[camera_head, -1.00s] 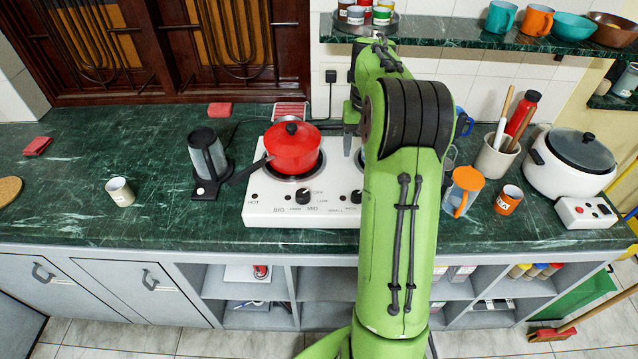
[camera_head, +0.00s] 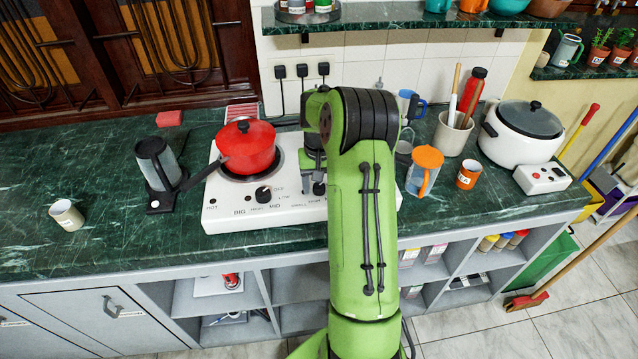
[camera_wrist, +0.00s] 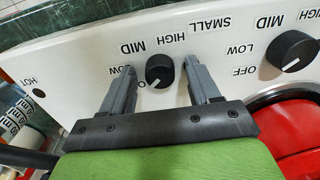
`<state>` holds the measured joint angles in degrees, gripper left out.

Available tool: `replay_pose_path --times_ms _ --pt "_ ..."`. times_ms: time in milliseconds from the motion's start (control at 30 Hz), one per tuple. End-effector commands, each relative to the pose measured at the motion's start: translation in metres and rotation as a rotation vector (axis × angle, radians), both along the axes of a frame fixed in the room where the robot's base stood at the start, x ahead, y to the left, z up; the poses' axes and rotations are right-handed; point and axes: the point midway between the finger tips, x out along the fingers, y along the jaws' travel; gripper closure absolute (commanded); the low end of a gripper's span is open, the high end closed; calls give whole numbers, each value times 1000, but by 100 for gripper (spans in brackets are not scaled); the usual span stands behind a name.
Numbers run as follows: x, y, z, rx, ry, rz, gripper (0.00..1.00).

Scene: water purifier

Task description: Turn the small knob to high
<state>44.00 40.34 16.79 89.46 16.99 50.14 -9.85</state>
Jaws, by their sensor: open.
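The small knob (camera_wrist: 159,70) is a round black dial with a white pointer line on the white stove front. In the wrist view its pointer is towards the OFF mark, and HIGH is printed on the side near the word SMALL. My gripper (camera_wrist: 160,66) is open, with one finger on each side of the knob and a visible gap to each. I cannot tell whether the fingertips reach past its face. In the head view my gripper (camera_head: 313,170) is over the right part of the stove (camera_head: 225,205), and my arm hides much of that area.
The big knob (camera_wrist: 291,51) is beside the small one. A red pot (camera_head: 247,148) with a lid stands on the left burner, its handle pointing left. An orange-lidded jug (camera_head: 425,172) stands to the right.

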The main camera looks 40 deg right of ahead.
Motion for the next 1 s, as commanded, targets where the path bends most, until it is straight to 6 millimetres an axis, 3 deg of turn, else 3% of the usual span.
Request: replay_pose_path --times_ms 67,433,767,1000 --pt "0 0 0 0 0 0 39" --pt "0 0 1 0 0 0 94" --pt "0 0 1 0 0 -46 95" --pt "0 0 1 1 -1 -192 95"
